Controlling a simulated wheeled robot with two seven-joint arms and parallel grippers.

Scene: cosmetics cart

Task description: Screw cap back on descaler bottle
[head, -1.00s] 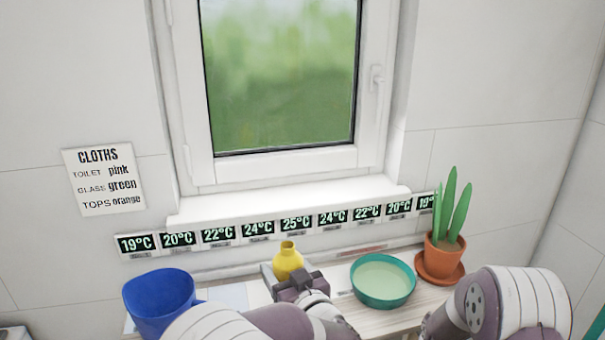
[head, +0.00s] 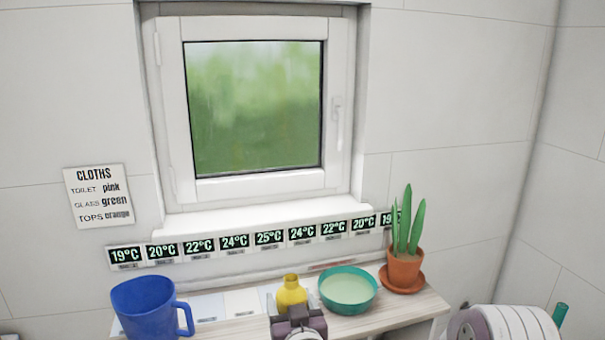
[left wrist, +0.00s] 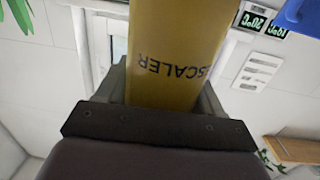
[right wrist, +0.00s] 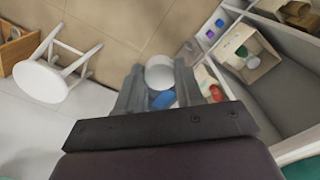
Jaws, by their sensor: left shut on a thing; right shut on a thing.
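The yellow descaler bottle (head: 291,293) stands upright at the shelf, with its narrow neck uncovered at the top. My left gripper (head: 297,318) is shut around its body. In the left wrist view the bottle (left wrist: 175,55) fills the space between the fingers, with the lettering "SCALER" upside down. My right gripper (right wrist: 160,78) shows only in the right wrist view, shut on a small white round piece (right wrist: 160,72) that looks like the cap. It is away from the bottle, over the floor and beside an open-topped unit. In the head view the right gripper is out of frame.
A blue mug (head: 146,306) stands left of the bottle and a teal bowl (head: 348,292) close at its right. A potted plant (head: 404,266) is further right. In the right wrist view are a white stool (right wrist: 50,80) and a compartmented unit (right wrist: 285,90) with small items.

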